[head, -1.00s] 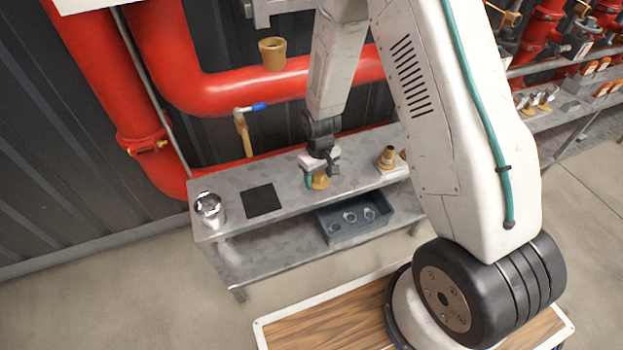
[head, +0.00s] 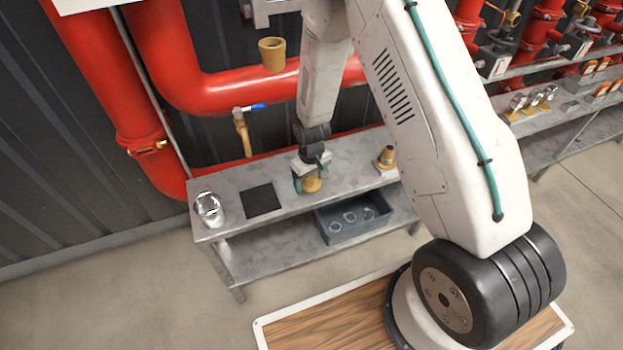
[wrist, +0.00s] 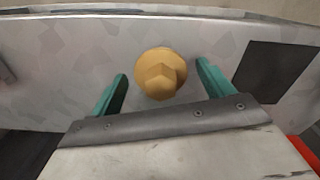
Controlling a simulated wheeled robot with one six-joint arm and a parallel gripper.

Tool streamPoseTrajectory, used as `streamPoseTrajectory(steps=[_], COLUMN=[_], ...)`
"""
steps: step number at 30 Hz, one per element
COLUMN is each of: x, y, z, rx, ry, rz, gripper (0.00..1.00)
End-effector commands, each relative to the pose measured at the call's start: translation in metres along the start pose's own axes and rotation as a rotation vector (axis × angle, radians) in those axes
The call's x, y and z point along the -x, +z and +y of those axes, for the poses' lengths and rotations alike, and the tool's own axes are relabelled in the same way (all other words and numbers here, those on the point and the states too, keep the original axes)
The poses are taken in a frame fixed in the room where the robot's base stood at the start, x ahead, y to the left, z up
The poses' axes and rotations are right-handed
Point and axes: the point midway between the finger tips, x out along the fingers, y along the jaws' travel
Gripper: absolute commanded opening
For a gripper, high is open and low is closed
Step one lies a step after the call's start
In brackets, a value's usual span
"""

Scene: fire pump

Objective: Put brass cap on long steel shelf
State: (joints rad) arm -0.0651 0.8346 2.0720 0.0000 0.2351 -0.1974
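The brass cap (head: 311,185), with a round flange and a hexagonal top, sits on the grey steel bench (head: 345,160) at the middle of the head view. It shows whole in the wrist view (wrist: 161,75). My gripper (head: 310,170) points down at the cap, close above it. In the wrist view its two green fingers are spread, one on each side of the cap, with a gap on both sides. A longer steel shelf (head: 530,125) runs along the right, carrying chrome and orange fittings; my arm hides part of the way to it.
On the bench are a chrome cylinder (head: 209,209), a black square (head: 263,200) and another brass fitting (head: 386,158). A dark tray (head: 340,234) with rings sits on its lower level. Red pipes (head: 225,90) run behind.

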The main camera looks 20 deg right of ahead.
Motion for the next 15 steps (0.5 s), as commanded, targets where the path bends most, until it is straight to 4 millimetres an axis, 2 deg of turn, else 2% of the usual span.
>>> streamPoseTrajectory(steps=[10,15], x=[0.004,0.027], y=[0.0,-0.001], z=[0.0,0.0], rx=[0.0,0.0], ry=[0.0,0.001], rz=[0.002,0.003], gripper=[0.81,0.81])
